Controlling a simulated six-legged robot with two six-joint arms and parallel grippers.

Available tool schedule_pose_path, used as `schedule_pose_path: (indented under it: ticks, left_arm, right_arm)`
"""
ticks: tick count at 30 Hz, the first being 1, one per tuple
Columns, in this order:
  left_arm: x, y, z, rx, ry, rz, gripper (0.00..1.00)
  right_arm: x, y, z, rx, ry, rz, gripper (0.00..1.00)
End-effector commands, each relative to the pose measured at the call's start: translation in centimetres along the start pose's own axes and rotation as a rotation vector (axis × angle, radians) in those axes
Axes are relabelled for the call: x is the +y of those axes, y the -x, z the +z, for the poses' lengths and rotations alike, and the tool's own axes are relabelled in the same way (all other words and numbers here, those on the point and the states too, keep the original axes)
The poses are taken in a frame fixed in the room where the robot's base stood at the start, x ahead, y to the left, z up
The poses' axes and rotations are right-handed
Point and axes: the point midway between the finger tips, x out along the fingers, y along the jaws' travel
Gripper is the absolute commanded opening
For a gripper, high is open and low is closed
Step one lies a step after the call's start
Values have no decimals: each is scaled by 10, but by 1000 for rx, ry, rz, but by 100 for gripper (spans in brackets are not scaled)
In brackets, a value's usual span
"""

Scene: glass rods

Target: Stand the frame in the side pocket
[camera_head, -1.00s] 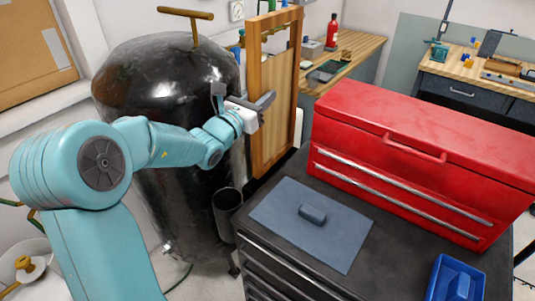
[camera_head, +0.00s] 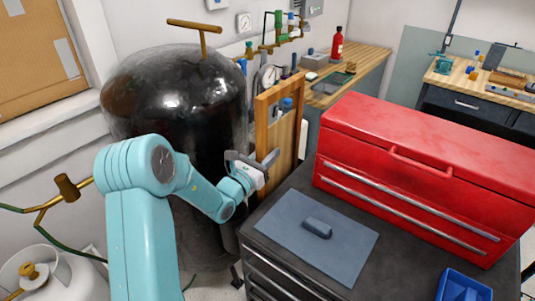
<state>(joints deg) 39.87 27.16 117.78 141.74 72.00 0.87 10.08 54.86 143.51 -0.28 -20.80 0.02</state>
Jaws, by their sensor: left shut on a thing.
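The wooden frame (camera_head: 262,122) is upright, beside the left rear corner of the dark tool cart, between the cart and the black tank. My left gripper (camera_head: 262,162) is shut on its near upright, with its fingers around the wood. The frame's lower end is hidden behind the gripper and the cart, so I cannot tell what it touches. The side pocket cannot be made out; the gripper, arm and cart cover that area. My right gripper is not in view.
The black tank (camera_head: 165,85) stands close to my left arm. The cart top carries a red toolbox (camera_head: 420,165), a blue-grey mat (camera_head: 345,250) with a small block (camera_head: 317,228), and a blue bin (camera_head: 462,285). A wooden workbench (camera_head: 365,70) stands behind.

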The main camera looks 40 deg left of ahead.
Motion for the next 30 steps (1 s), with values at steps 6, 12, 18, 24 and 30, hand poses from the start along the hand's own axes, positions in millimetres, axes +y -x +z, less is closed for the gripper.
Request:
schedule_pose_path:
  ticks: [6, 12, 18, 24, 30]
  left_arm:
    - [0, 0, -2, 0, 0, 0, 53]
    - [0, 0, -2, 0, 0, 0, 55]
    - [0, 4, 0, 1, 0, 1, 55]
    - [1, 46, -3, 2, 0, 3, 55]
    - [1, 91, -2, 2, -1, 4, 55]
  right_arm:
    - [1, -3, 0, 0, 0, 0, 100]
    - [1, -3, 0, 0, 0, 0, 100]
    - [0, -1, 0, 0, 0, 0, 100]
    - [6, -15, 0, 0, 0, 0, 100]
    - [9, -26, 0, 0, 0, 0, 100]
